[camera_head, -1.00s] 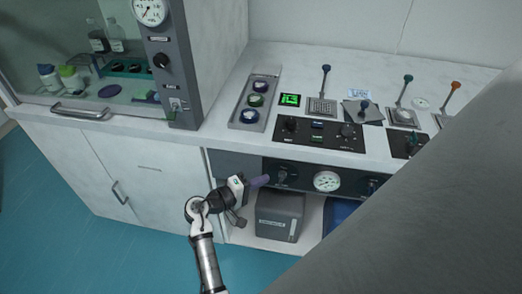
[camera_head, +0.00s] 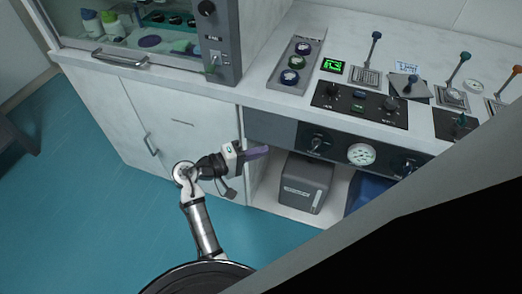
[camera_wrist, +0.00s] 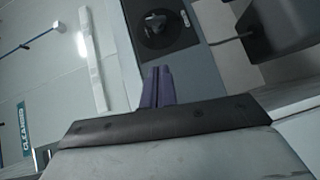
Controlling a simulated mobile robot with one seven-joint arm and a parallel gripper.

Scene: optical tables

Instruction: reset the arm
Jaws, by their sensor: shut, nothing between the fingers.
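My gripper (camera_head: 258,152) is in front of the bench, at the left end of the dark control panel below the worktop. Its purple fingers are together with nothing between them. In the wrist view the closed purple fingers (camera_wrist: 157,86) point toward the panel, with a dark knob (camera_wrist: 156,27) beyond them. My white arm rises from below to the gripper. I cannot tell the exact gap between the fingertips and the panel.
The dark panel holds a knob (camera_head: 317,141) and a round gauge (camera_head: 361,154). A grey box (camera_head: 304,182) stands on the shelf below. White cabinet doors (camera_head: 178,125) with handles are to the left. Levers and switches (camera_head: 360,104) fill the worktop. The blue floor at left is clear.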

